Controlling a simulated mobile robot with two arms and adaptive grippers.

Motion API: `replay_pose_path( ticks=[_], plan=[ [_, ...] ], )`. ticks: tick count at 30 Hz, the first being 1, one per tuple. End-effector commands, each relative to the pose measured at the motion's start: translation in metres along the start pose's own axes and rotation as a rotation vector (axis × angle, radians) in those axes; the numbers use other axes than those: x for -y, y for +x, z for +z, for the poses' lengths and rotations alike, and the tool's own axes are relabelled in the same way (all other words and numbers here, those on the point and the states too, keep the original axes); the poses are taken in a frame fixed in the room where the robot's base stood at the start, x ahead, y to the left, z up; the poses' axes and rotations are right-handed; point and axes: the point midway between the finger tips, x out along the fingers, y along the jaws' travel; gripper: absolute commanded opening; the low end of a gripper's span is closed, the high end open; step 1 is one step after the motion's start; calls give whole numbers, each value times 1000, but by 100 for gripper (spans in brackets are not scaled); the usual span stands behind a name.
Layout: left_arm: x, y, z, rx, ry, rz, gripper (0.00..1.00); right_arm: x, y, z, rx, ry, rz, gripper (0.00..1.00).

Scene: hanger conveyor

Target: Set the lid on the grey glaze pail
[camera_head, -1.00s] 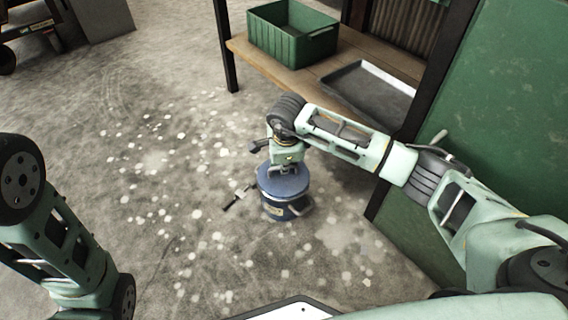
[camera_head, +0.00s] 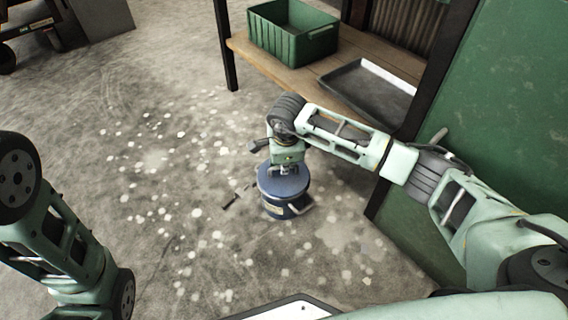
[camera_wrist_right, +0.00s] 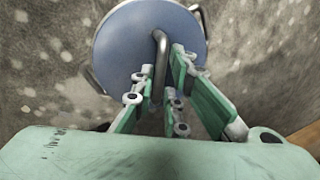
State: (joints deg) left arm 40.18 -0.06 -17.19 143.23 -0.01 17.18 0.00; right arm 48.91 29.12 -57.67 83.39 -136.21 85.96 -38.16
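The pail (camera_head: 274,211) stands upright on the floor and looks dark blue rather than grey, with a pale label and a side handle. The round blue lid (camera_head: 294,184) is over its top and looks level; whether it is fully seated I cannot tell. My right gripper (camera_head: 284,171) points down over the lid's middle. In the right wrist view the lid (camera_wrist_right: 125,42) has a dark arched handle (camera_wrist_right: 161,42). My right gripper's fingers (camera_wrist_right: 167,72) are around this handle; their grip on it is unclear. My left gripper is out of view; only my left arm shows.
A dark, thin object (camera_head: 231,202) lies on the floor left of the pail. Behind is a wooden bench (camera_head: 315,73) with a green crate (camera_head: 317,45) and a grey tray (camera_head: 365,95). A green panel (camera_head: 500,110) stands at the right. The speckled floor at left is open.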

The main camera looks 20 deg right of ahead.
Motion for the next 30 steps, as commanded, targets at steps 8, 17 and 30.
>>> replay_pose_path(
  ticks=[8,17,30],
  plan=[
    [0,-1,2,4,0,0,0,0,0,0,0,0,0,18],
    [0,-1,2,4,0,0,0,0,0,0,0,0,0,25],
    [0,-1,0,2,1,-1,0,0,0,0,-1,0,1,40]
  ],
)
